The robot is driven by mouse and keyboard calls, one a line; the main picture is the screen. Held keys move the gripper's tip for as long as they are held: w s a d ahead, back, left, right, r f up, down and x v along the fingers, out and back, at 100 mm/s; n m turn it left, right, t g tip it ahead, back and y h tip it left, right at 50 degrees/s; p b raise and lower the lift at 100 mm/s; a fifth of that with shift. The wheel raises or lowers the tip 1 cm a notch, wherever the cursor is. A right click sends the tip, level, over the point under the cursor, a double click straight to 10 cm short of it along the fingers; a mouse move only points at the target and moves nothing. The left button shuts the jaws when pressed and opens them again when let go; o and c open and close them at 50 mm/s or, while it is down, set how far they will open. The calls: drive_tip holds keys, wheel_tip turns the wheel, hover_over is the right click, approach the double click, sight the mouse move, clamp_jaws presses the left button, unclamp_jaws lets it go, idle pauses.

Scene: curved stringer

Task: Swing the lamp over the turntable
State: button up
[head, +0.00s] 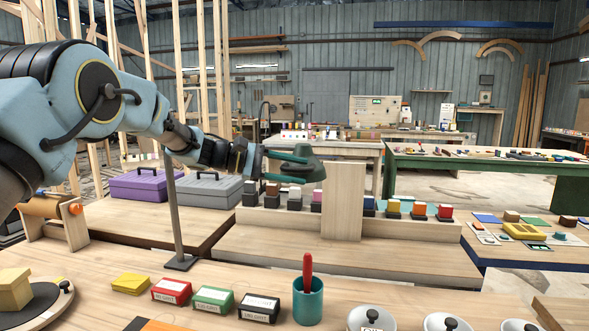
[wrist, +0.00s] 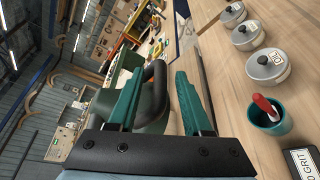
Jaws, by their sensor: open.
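The lamp's dark green head (head: 307,172) hangs over the middle of the bench. Its grey post (head: 173,215) rises at left from a small dark foot, and the lamp's upper arm is hidden behind my arm. My gripper (head: 296,157) is open at the lamp head. In the wrist view, the curved dark handle (wrist: 156,84) on the lamp head lies between the teal fingers of my gripper (wrist: 160,72), with no clear grip on it. The turntable (head: 45,305) is at the front left, with a pale wooden block (head: 14,287) on it, cut off by the picture edge.
A teal cup with a red-handled tool (head: 308,298), several labelled grit boxes (head: 213,299) and lidded pots (head: 371,318) line the front bench. Purple (head: 146,187) and grey toolboxes stand beyond the post.

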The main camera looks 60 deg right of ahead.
clamp_jaws()
idle(0.3)
idle(1.1)
